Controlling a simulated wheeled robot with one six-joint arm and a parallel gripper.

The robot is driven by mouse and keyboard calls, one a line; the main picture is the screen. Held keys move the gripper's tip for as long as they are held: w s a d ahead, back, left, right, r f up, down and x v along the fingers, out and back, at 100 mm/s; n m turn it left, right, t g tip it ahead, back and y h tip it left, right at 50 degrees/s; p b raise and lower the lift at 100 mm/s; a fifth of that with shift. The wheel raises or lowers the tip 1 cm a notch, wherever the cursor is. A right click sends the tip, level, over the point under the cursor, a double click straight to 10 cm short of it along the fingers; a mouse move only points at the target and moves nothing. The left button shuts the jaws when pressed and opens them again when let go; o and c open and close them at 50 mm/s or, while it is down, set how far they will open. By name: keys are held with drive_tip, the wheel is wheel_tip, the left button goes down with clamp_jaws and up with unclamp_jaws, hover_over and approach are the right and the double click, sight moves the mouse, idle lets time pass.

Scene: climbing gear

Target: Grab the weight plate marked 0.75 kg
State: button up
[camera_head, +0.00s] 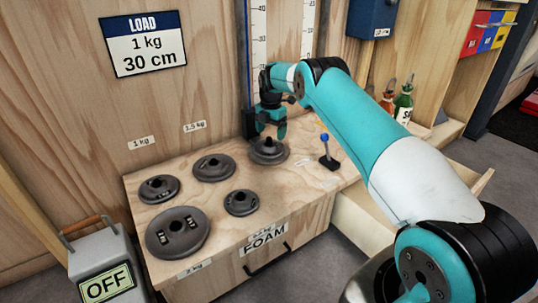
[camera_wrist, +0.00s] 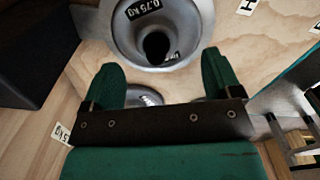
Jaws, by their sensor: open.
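The 0.75 kg weight plate (camera_wrist: 185,52) is a grey disc with a dark central hole and a black label reading 0.75 kg in the wrist view. In the head view a grey plate (camera_head: 268,152) lies on the wooden bench right under my gripper (camera_head: 268,128). In the wrist view my gripper (camera_wrist: 163,85) has its two green fingers spread apart, with nothing between the tips. The plate's hub lies just beyond the fingertips. I cannot tell the exact height gap.
Several other grey plates lie on the wooden bench (camera_head: 310,178), including a large one (camera_head: 178,233) at the front left. A blue-knobbed lever (camera_head: 327,150) stands right of my gripper. A ruled post (camera_head: 262,50) rises behind. A grey OFF box (camera_head: 103,270) stands front left.

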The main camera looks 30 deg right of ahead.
sight(269, 139)
drive_tip(key=f+b, duration=0.4)
drive_tip(key=f, duration=0.1)
drive_tip(key=shift+w+a+f, duration=0.1)
drive_tip(key=shift+w+a, duration=0.05)
drive_tip(key=shift+a, duration=0.05)
drive_tip(key=c, duration=1.5)
drive_tip(key=shift+r, duration=0.2)
clamp_jaws()
